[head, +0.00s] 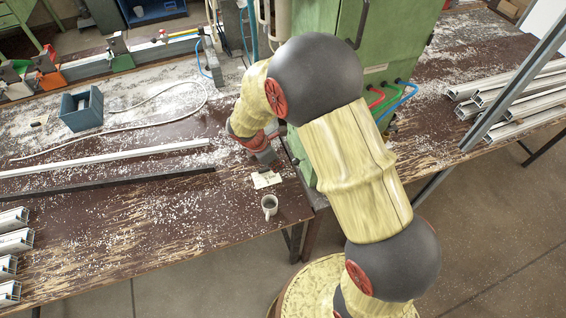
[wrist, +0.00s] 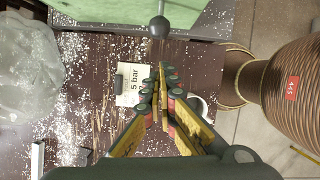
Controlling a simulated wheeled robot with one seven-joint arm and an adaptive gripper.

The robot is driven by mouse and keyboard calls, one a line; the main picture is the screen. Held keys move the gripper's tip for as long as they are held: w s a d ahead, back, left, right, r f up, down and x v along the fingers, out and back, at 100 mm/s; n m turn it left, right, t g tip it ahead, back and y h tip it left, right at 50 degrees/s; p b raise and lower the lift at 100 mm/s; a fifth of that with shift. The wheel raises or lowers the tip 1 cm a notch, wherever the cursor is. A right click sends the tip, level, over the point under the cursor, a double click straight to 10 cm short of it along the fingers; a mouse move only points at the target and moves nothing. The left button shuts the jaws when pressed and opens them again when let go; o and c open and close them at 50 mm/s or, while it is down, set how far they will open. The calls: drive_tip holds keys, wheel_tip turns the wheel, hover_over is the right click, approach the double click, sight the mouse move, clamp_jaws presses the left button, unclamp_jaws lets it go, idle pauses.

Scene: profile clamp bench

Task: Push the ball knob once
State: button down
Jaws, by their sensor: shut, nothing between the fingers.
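The ball knob (wrist: 158,27) is a dark ball on a short light stem, at the top middle of the wrist view, against the green machine. In the head view my arm hides it. My gripper (wrist: 162,72) is shut, with its fingertips together and nothing between them. In the wrist view the tips are below the knob, with a visible gap between. In the head view my gripper (head: 265,155) is mostly hidden by my wrist, low beside the green machine (head: 335,75).
A "5 bar" paper (wrist: 133,84) lies on the bench beneath my gripper. A white mug (head: 269,206) stands near the bench edge. Red, green and blue hoses (head: 397,92) leave the machine's side. A blue bin (head: 82,108) and long profiles (head: 105,157) lie to the left.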

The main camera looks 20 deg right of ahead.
drive_tip(key=v, duration=0.9)
drive_tip(key=shift+r+p, duration=0.3)
drive_tip(key=shift+r, duration=0.05)
idle(1.4)
drive_tip(key=s+d+r+m+t+y+b, duration=0.2)
drive_tip(key=s+r+m+b, duration=0.3)
drive_tip(key=s+m, duration=0.4)
drive_tip(key=s+d+r+m+t+y+b, duration=0.2)
drive_tip(key=s+r+m+b, duration=0.3)
drive_tip(key=s+m, duration=0.5)
drive_tip(key=s+t+b, duration=0.1)
drive_tip(key=s+b, duration=0.1)
drive_tip(key=s, duration=0.1)
drive_tip(key=shift+s+r, duration=0.2)
drive_tip(key=shift+r, duration=0.1)
idle(0.9)
